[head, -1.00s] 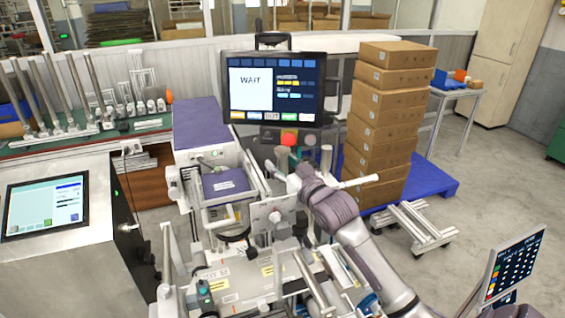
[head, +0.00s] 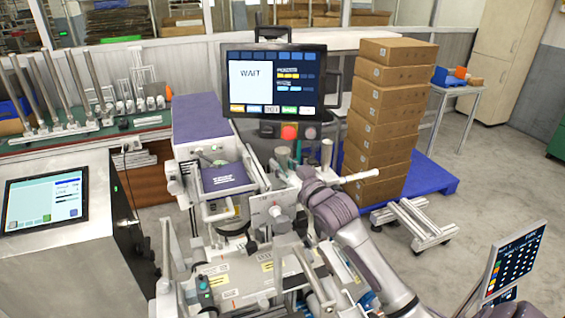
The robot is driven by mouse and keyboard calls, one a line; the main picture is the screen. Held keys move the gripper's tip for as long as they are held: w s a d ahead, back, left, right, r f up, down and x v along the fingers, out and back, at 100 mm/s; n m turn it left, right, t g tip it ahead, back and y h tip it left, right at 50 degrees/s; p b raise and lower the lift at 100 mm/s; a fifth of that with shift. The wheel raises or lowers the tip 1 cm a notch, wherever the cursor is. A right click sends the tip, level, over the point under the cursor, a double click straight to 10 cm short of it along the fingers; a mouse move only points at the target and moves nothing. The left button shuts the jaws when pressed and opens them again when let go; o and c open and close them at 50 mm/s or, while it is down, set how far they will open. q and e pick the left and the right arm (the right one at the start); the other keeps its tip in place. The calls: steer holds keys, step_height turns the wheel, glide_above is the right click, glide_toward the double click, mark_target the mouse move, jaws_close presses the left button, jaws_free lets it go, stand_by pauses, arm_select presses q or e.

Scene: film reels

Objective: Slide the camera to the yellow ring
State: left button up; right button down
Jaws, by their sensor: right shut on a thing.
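My right arm comes in from the lower right and its wrist bends over the middle of the machine. My right gripper (head: 291,191) is shut at a small pale grey unit (head: 267,211) with a round front, which seems to be the camera. The wrist partly hides the fingers, so the exact grip is unclear. I cannot make out a yellow ring; only small yellow labels show on the machine's plates. My left gripper is not in view.
A monitor (head: 275,82) reading WAIT stands behind the machine, with a red button (head: 289,132) below it. Stacked cartons (head: 386,118) stand on a blue pallet (head: 436,186) at the right. A touch panel (head: 44,202) is at the left.

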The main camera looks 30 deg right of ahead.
steer(key=shift+f, duration=0.7)
steer(key=c, duration=0.9)
jaws_free()
steer(key=shift+r, duration=0.1)
steer(key=s, duration=1.2)
steer(key=shift+a, duration=0.25)
